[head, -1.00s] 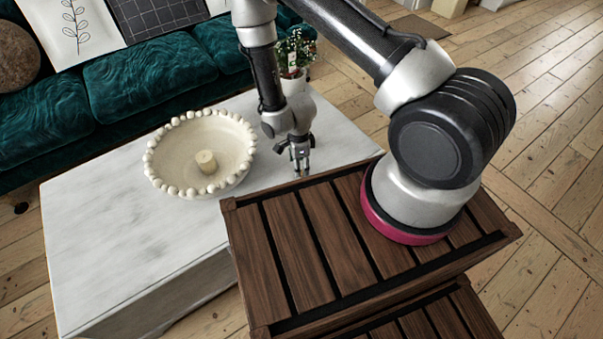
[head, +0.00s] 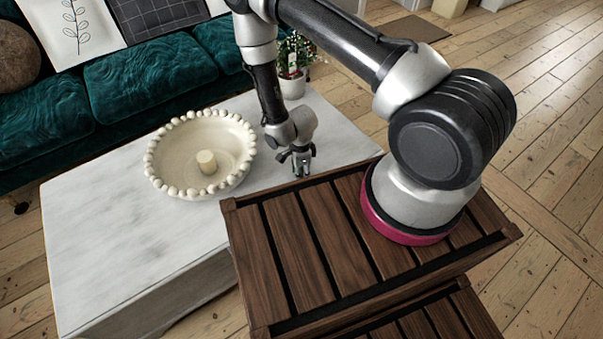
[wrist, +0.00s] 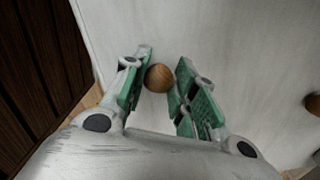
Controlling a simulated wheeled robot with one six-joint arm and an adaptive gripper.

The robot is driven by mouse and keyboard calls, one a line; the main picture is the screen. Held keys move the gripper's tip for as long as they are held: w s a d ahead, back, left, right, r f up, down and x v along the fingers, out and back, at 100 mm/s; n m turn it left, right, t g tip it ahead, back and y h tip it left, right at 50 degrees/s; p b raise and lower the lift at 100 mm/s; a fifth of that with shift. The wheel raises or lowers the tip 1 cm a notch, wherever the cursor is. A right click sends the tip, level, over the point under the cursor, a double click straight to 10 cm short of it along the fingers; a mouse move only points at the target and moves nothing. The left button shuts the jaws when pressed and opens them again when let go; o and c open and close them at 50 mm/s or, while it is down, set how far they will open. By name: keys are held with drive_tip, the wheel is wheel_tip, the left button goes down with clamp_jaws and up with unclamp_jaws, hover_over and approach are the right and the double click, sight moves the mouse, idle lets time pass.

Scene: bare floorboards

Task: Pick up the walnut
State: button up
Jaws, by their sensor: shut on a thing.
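The walnut (wrist: 158,78) is a small, round brown ball with a wood-like grain in the wrist view. It sits between the green-padded fingers of my gripper (wrist: 165,68), near their tips, and the gripper is shut on it. In the head view my gripper (head: 302,171) points down at the right part of the white table (head: 120,235), near the wooden slatted crate. The walnut cannot be made out there. I cannot tell whether it still touches the table.
A cream bowl with a beaded rim (head: 160,181) holds a pale cylinder (head: 206,162), left of my gripper. A potted plant (head: 293,82) stands behind. The dark slatted crate (head: 295,240) is close in front. Another brown round thing (wrist: 313,103) shows at the wrist view's right edge.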

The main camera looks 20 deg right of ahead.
wheel_tip(320, 180, up, 9)
drive_tip(key=w+a+r, duration=0.8)
drive_tip(key=a+r, duration=0.1)
drive_tip(key=a, duration=0.3)
drive_tip(key=w+a, duration=0.7)
drive_tip(key=a, duration=0.4)
drive_tip(key=shift+w+a+r, duration=0.2)
drive_tip(key=shift+r, duration=0.05)
drive_tip(key=shift+f, duration=0.1)
drive_tip(key=shift+f, duration=6.05)
drive_tip(key=shift+f, duration=1.4)
